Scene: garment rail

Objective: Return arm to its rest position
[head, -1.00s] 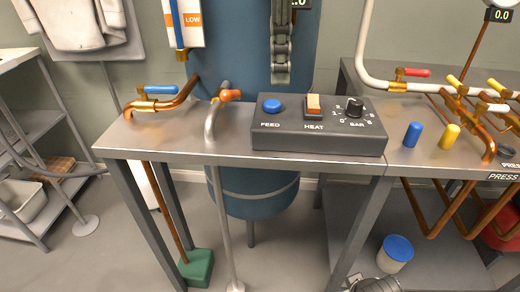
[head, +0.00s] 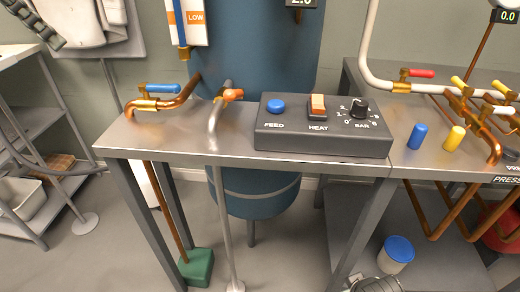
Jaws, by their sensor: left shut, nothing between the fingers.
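My left gripper (head: 52,38) is at the top left corner, in front of the hanging pale garment (head: 85,22). It is shut and empty, with its fingers pointing down and to the right. It is clear of the bench and of the control box. My right gripper is not in view.
The metal bench (head: 170,140) holds a dark control box (head: 320,140) with a blue FEED button (head: 276,106), a HEAT switch (head: 318,104) and a BAR knob (head: 359,107). A blue tank (head: 262,50) stands behind. Copper pipes with coloured valves (head: 163,88) flank the box.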

